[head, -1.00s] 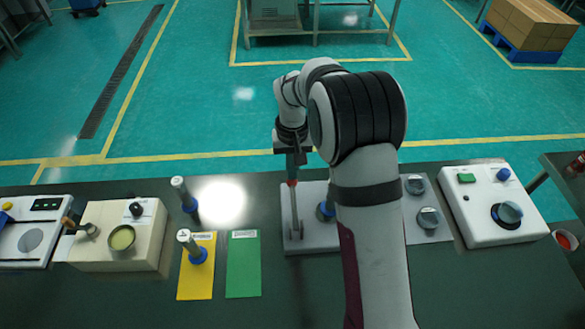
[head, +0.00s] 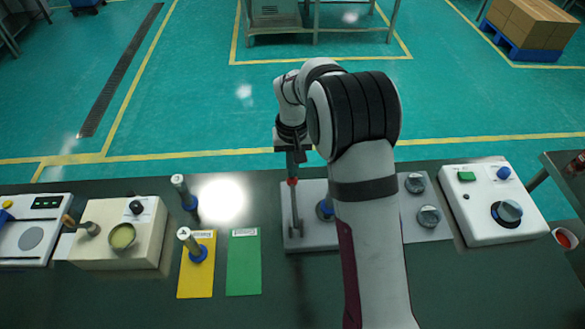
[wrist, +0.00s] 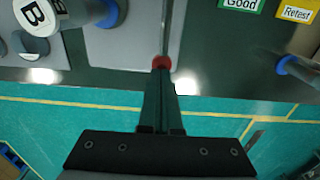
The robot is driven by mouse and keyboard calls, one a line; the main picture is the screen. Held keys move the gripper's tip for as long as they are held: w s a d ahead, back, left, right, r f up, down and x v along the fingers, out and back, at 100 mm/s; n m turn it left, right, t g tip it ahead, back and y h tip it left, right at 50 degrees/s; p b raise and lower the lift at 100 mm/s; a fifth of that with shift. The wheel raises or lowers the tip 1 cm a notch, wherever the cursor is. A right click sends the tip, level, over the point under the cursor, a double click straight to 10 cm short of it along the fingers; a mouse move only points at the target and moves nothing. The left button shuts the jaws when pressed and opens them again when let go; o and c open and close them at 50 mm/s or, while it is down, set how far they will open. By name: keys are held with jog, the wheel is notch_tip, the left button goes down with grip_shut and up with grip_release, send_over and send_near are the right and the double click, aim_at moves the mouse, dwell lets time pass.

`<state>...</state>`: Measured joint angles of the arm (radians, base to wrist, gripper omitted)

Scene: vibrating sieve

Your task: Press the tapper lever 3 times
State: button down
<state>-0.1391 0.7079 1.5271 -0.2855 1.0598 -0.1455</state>
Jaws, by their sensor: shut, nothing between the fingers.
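The tapper lever (head: 296,208) is a thin grey rod with a red tip (head: 292,181), standing on a light grey base plate (head: 308,240) in the middle of the table. In the wrist view the red tip (wrist: 162,62) sits right at the ends of my fingers. My gripper (head: 291,176) is shut and points down, directly above the red tip. It also shows in the wrist view (wrist: 160,73). It looks to touch the tip or be just off it; I cannot tell which. My arm hides part of the base plate.
A blue-ringed post (head: 325,208) stands close right of the lever. To the left are green (head: 243,265) and yellow (head: 196,285) mats, blue-ringed cylinders (head: 190,245) and a beige box (head: 90,245). A white box with a dial (head: 480,225) stands right. The front table is mostly clear.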

notch_tip(320, 180, up, 14)
jog(key=shift+w, duration=0.25)
dwell(0.3)
dwell(0.6)
jog(key=s+d+r+m+y, duration=0.1)
jog(key=s+r+m, duration=0.1)
jog(key=s, duration=0.8)
jog(key=s+d+r+m, duration=0.1)
jog(key=s+d+r, duration=0.1)
jog(key=s, duration=0.7)
jog(key=s+f+m, duration=0.1)
jog(key=s+f, duration=0.1)
jog(key=s, duration=0.5)
jog(key=s+f+m, duration=0.1)
jog(key=s+f, duration=0.2)
jog(key=s, duration=0.4)
jog(key=shift+f+m+y, duration=0.3)
jog(key=shift+y, duration=0.1)
